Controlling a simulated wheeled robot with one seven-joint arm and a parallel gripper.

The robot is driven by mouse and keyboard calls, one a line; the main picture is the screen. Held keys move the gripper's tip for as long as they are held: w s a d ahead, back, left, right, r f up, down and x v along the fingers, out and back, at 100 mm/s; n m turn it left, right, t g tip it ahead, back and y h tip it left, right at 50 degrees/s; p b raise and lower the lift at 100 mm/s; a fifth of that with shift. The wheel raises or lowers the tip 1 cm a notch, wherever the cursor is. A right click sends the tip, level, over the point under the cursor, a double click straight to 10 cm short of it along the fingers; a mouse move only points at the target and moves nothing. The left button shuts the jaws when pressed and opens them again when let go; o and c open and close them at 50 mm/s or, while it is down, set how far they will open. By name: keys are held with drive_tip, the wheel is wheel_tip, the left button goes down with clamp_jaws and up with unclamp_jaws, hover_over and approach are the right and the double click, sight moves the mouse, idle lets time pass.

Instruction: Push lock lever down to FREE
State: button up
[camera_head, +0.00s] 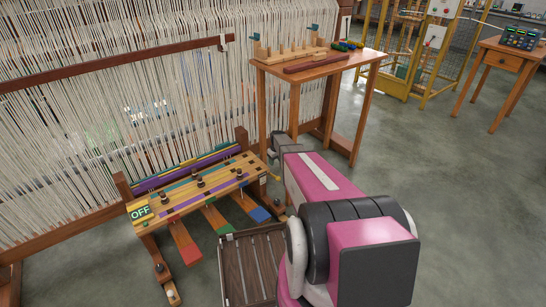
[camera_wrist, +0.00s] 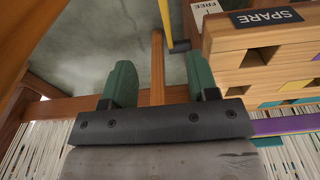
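A yellow rod (camera_wrist: 166,18) with a dark end piece (camera_wrist: 180,46) shows at the top of the wrist view, beside a white plate marked FREE (camera_wrist: 205,9). I take it for the lock lever, but its setting is unclear. My gripper (camera_wrist: 160,62) is open, its two green fingers apart, with the rod's dark end beyond and near the right finger. A wooden bar shows between the fingers; I cannot tell its depth. In the head view my pink arm reaches to the right end of the wooden pedal bench (camera_head: 185,197), and the fingers are hidden.
A SPARE label (camera_wrist: 268,17) marks the slotted wooden block right of the fingers. Coloured pedals, including a red one (camera_head: 188,250), project from the bench. A slatted brown tray (camera_head: 234,270) lies beside my arm. A wooden table (camera_head: 318,66) stands behind.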

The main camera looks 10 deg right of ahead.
wheel_tip(320, 180, up, 8)
drive_tip(key=s+r, duration=0.1)
drive_tip(key=s, duration=0.1)
drive_tip(key=s+a+r, duration=0.2)
drive_tip(key=s, duration=0.3)
drive_tip(key=s+a+r+m, duration=0.1)
drive_tip(key=s+a+r, duration=0.2)
drive_tip(key=s, duration=0.2)
drive_tip(key=shift+s+a, duration=0.15)
drive_tip(key=shift+s, duration=0.15)
